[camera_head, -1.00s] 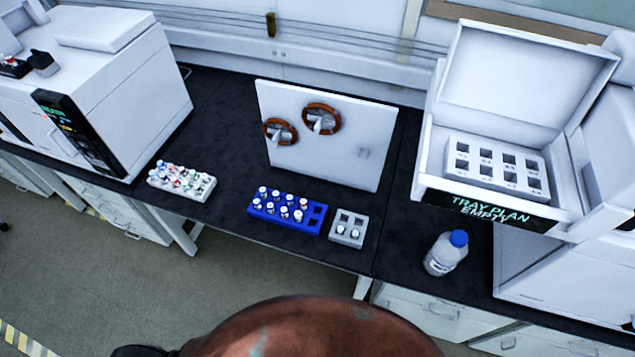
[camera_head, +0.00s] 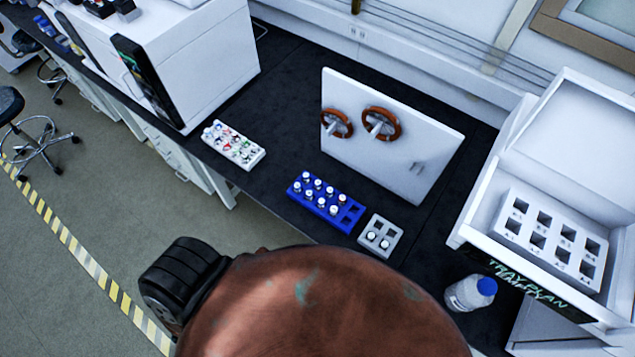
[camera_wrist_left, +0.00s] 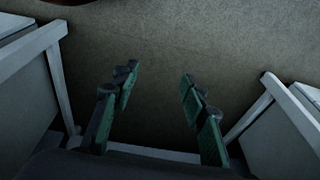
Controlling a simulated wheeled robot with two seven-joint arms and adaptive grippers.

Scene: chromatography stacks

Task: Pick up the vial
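Small capped vials stand in racks on the black bench. A blue rack (camera_head: 325,202) holds several white-capped vials (camera_head: 308,183), with empty holes at its right end. A white rack (camera_head: 233,145) to the left holds several vials with mixed cap colours. My left gripper (camera_wrist_left: 158,100) shows in the left wrist view, fingers apart and empty, over the floor below bench level. Neither gripper shows in the head view, and my right gripper is not in view.
A white panel (camera_head: 390,140) with two brown rings stands behind the racks. An open white tray box (camera_head: 480,215) with an empty holed tray is at right. A blue-capped bottle (camera_head: 468,293) stands near the front edge. A white instrument (camera_head: 200,60) is at left.

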